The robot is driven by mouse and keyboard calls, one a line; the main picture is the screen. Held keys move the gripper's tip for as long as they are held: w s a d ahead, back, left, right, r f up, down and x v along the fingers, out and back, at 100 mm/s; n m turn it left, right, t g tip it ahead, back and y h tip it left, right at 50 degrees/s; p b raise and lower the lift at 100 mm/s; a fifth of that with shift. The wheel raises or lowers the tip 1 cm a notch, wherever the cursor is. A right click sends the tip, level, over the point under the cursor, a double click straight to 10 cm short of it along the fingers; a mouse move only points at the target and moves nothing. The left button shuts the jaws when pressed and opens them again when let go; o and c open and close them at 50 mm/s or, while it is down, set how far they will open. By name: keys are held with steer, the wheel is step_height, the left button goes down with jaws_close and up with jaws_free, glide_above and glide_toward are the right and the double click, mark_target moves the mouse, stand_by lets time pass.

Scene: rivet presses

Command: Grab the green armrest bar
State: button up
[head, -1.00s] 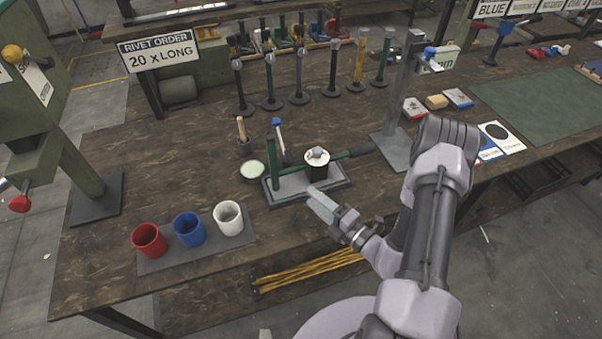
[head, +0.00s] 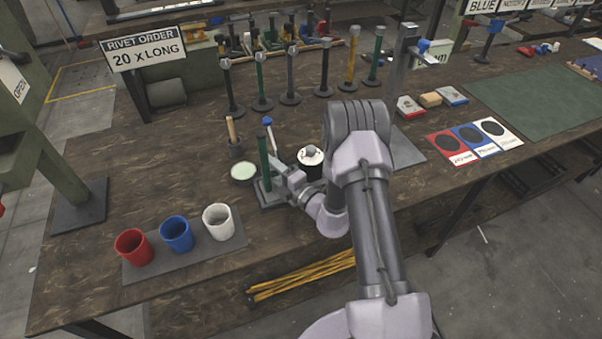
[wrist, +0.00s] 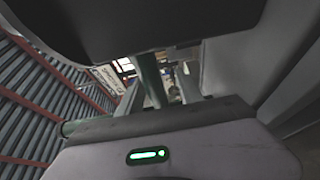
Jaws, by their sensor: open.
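In the head view the dark green bar (head: 264,160) stands upright at the left end of a small grey base plate (head: 266,203). My gripper (head: 280,182) is low over the plate, just right of the bar's lower part, with its jaws open. In the wrist view a green upright bar (wrist: 151,82) shows between the two fingers (wrist: 160,95); I cannot tell whether they touch it. A short green rod (wrist: 75,127) shows lower left in that view. My arm hides the plate's right part and the horizontal green bar in the head view.
A black cup with a white top (head: 310,158) stands close right of my gripper. A blue-topped tool (head: 270,130), a pale green dish (head: 243,172) and red, blue (head: 176,234) and white cups are nearby. Several upright tools (head: 290,75) stand behind.

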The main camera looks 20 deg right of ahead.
jaws_close()
stand_by(1.4)
